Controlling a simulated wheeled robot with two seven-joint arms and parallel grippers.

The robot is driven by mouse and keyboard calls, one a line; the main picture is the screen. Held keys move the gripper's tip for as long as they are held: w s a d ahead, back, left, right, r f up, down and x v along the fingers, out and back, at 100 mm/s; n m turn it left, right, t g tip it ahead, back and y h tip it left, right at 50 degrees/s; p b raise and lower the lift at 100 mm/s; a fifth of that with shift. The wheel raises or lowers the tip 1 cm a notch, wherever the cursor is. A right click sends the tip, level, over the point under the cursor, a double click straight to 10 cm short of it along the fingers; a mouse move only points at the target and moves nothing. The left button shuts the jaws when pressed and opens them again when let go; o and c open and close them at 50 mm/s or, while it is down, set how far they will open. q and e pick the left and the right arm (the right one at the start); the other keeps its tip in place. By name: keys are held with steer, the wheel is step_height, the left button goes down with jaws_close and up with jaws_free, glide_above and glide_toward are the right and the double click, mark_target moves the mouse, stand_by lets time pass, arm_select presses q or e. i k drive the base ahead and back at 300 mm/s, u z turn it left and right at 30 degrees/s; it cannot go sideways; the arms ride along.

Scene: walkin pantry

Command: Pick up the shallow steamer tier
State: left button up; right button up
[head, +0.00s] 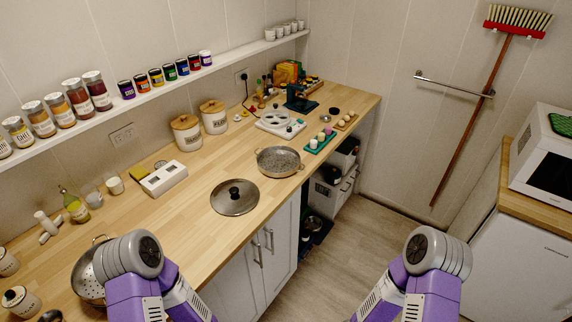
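A shallow round metal pan with a speckled, apparently perforated floor and small side handles (279,161) sits on the wooden counter near its front edge; it looks like the shallow steamer tier. A round metal lid with a black knob (235,204) lies flat on the counter just left of and nearer than it. A deeper metal vessel (83,277) stands at the lower left, partly hidden behind my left arm. Both my purple arms come in at the bottom, well short of the pan. Neither gripper shows in the head view.
Two lidded canisters (214,121) and a white box (163,178) stand behind on the counter (195,225). A scale (279,123) and a green tray (320,142) are beyond the pan. Cabinets (262,255) front the counter; open floor (345,250) lies right.

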mark_target(273, 161)
steer(key=z, duration=0.2)
steer(key=k, duration=0.45)
steer(key=z, duration=1.15)
steer(key=i, duration=1.65)
steer(key=u, duration=0.6)
